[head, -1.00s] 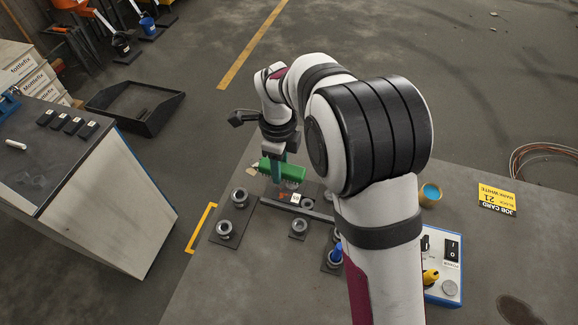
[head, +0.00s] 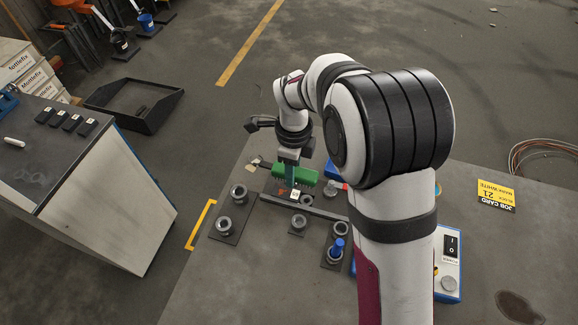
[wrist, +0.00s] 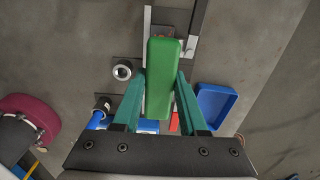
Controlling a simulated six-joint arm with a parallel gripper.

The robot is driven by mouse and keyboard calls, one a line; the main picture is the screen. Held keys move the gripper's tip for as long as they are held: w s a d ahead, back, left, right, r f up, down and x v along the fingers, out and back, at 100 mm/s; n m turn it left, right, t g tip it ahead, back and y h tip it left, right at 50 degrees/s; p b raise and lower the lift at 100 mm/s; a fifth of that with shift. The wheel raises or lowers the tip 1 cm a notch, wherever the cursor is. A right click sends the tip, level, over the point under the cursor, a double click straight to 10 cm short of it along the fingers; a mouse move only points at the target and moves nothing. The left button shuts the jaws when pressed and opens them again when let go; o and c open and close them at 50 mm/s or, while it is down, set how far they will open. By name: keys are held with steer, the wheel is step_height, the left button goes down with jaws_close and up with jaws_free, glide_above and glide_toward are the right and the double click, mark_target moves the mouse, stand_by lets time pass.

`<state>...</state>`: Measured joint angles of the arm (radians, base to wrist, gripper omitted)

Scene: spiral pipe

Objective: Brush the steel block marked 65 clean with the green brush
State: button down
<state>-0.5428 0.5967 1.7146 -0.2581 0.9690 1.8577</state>
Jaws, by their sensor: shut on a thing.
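My gripper (head: 290,178) is shut on the green brush (head: 308,176), with a teal finger on each side of it. The brush also shows in the wrist view (wrist: 163,75), long and level between the fingers. Under and beside it is a steel block (head: 281,191) with reddish-brown marks, largely hidden by brush and gripper. A small white tag (head: 295,193) shows there, its number too small to read. I cannot tell whether the bristles touch the block.
Ring-shaped parts on dark plates (head: 238,193) stand left, with a blue-topped part (head: 338,247) nearer. A blue tray (wrist: 215,103) lies right in the wrist view. A power box (head: 449,260) and yellow job card (head: 497,194) are right.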

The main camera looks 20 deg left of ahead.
glide_above(293, 194)
steer(key=shift+a+f, duration=0.1)
steer(key=shift+f, duration=2.6)
steer(key=shift+a+f, duration=0.2)
steer(key=shift+f, duration=0.7)
steer(key=shift+a, duration=3)
steer(key=shift+d, duration=3.2)
steer(key=shift+r, duration=4.1)
steer(key=shift+d, duration=0.1)
